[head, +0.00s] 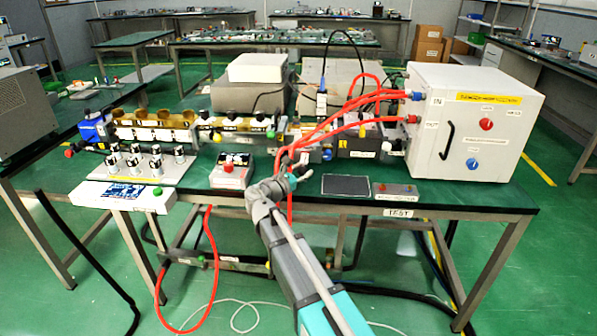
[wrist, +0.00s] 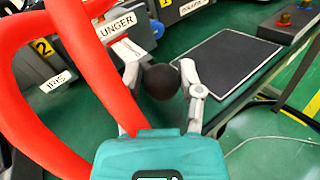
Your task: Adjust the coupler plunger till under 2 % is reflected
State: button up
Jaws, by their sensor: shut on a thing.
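In the wrist view, my gripper (wrist: 162,90) is shut on a dark round knob (wrist: 161,82), with one finger on each side. Just beyond the knob is a white label (wrist: 116,28) reading "LUNGER", its first letter hidden by a red hose. In the head view, my gripper (head: 289,172) is at the front of the waveguide row, and the arm hides the knob there. A dark, blank flat panel (head: 346,185) lies to the right of the gripper; it also shows in the wrist view (wrist: 228,62). I see no reflected-power reading I can make out.
Red hoses (head: 345,109) run from the white cabinet (head: 460,130) to the waveguide, and one (wrist: 65,60) loops close to my gripper. A button box (head: 397,191) is by the "TEST" label. A small box with a red button (head: 232,170) stands left of the gripper.

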jog(key=shift+w+d, duration=0.1)
jog(key=shift+w, duration=0.65)
grip_shut()
jog(key=o, duration=1.1)
grip_release()
jog(key=shift+s, duration=0.1)
jog(key=shift+v, duration=5.95)
